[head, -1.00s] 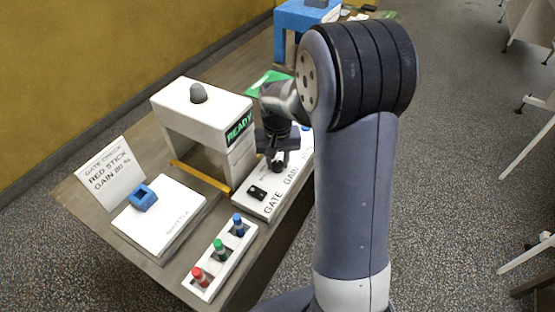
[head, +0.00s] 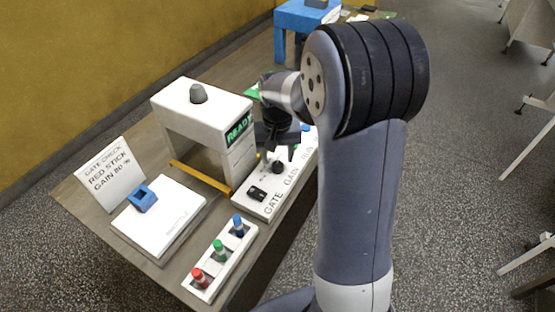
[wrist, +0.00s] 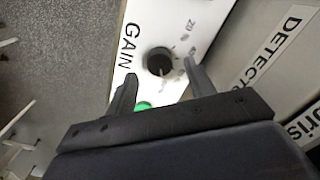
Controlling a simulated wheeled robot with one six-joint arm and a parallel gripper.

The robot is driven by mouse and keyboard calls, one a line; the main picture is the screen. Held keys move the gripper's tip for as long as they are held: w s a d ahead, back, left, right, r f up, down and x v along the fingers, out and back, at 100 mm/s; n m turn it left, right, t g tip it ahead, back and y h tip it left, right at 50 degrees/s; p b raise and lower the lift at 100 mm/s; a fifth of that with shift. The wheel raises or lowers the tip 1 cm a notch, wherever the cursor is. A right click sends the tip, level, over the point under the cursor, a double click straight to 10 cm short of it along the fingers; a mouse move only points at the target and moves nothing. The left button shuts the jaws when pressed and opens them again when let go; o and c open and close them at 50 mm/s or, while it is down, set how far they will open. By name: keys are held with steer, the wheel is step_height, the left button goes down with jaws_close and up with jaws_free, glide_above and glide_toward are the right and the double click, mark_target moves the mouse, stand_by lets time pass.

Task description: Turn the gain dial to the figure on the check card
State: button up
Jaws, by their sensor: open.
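The gain dial (wrist: 159,61) is a round black knob on a white panel, beside the word GAIN, in the wrist view. It also shows in the head view (head: 277,167). Figures 20 and 40 are printed near it; the others are hidden or blurred. My gripper (wrist: 155,78) is open and empty, with its fingers apart on either side below the dial in the wrist view. In the head view my gripper (head: 279,155) is just above the panel. The check card (head: 110,174) stands at the left and reads GATE CHECK, RED STICK, GAIN 80 %.
A black GATE switch (head: 257,194) is beside the dial. A white gate housing (head: 190,117) with a green READY display (head: 238,128) stands behind. A rack (head: 222,268) holds red, green and blue sticks. A blue block (head: 142,199) sits on a white plate (head: 158,227).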

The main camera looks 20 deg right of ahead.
mark_target(278, 164)
step_height(278, 164, up, 8)
steer(key=shift+r, duration=0.25)
steer(key=shift+f, duration=0.1)
step_height(278, 164, down, 11)
steer(key=shift+r, duration=0.15)
stand_by(0.5)
stand_by(0.4)
